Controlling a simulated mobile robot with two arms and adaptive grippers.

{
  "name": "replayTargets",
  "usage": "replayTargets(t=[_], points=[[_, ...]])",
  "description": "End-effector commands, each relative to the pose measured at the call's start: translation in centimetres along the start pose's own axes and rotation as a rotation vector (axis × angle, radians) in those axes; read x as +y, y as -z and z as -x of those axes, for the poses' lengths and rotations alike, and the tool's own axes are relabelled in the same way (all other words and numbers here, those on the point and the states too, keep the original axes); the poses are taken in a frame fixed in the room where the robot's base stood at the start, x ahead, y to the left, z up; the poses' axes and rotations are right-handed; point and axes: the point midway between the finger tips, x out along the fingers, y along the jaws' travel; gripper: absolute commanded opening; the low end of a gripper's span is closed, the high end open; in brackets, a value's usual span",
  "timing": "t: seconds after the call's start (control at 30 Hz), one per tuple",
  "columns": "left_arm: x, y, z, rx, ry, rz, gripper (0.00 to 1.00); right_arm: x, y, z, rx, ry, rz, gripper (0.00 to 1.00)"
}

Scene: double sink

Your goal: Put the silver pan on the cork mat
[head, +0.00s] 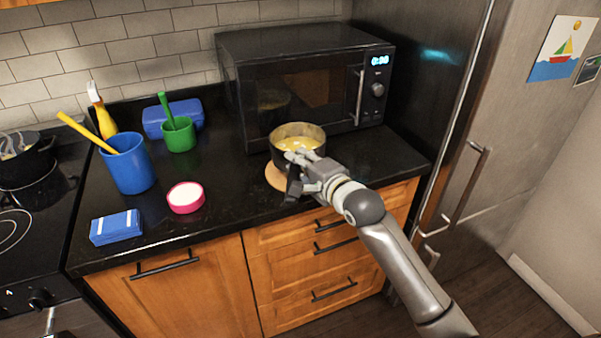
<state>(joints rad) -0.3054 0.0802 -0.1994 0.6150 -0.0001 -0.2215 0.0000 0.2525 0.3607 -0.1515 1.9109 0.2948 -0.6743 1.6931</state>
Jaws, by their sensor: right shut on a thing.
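The silver pan (285,152) is in front of the microwave in the head view, upright, with pale yellow contents. Its dark handle (292,184) points toward the counter's front. My right gripper (298,166) is shut on the handle, reaching in from the lower right. The round cork mat (274,181) lies on the counter, partly hidden by the pan, the handle and my gripper. The pan is over the far part of the mat; I cannot tell whether it touches it. My left gripper is not in view.
The black microwave (305,85) stands close behind the pan. To the left are a pink-rimmed round container (186,197), a blue cup (129,165), a green cup (179,135) and a blue box (116,227). The stove with a pot (27,165) is at the far left.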

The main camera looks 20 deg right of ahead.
Motion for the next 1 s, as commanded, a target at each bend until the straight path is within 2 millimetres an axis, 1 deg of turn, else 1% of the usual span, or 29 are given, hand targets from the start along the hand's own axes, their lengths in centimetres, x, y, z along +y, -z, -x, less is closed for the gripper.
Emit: replayTargets(t=[0.03,0.17,0.3,0.4,0.67,0.7,0.8,0.87,1.0], points=[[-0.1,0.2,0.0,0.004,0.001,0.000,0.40,-0.3,0.1,-0.1,0.000,0.008,0.002,0.00],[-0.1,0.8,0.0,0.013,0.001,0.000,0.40,0.5,0.6,-0.7,0.002,0.007,0.002,0.00],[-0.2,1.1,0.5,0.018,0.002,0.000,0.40,2.4,0.5,-0.9,0.001,0.003,0.003,0.00],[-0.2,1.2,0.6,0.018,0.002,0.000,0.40,3.2,0.5,-1.1,0.001,0.006,0.003,0.00],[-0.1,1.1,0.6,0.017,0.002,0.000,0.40,3.4,0.5,-1.1,0.001,0.008,0.003,0.00],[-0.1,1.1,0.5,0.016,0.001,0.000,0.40,3.8,0.4,-1.1,0.001,0.000,0.001,0.23],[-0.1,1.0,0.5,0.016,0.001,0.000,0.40,3.8,0.4,-1.1,0.001,0.001,0.001,0.35],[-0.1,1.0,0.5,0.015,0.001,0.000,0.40,3.7,0.4,-1.1,0.001,0.001,0.001,0.41],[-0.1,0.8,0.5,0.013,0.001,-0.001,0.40,3.7,0.4,-1.1,0.001,0.000,0.001,0.41]])
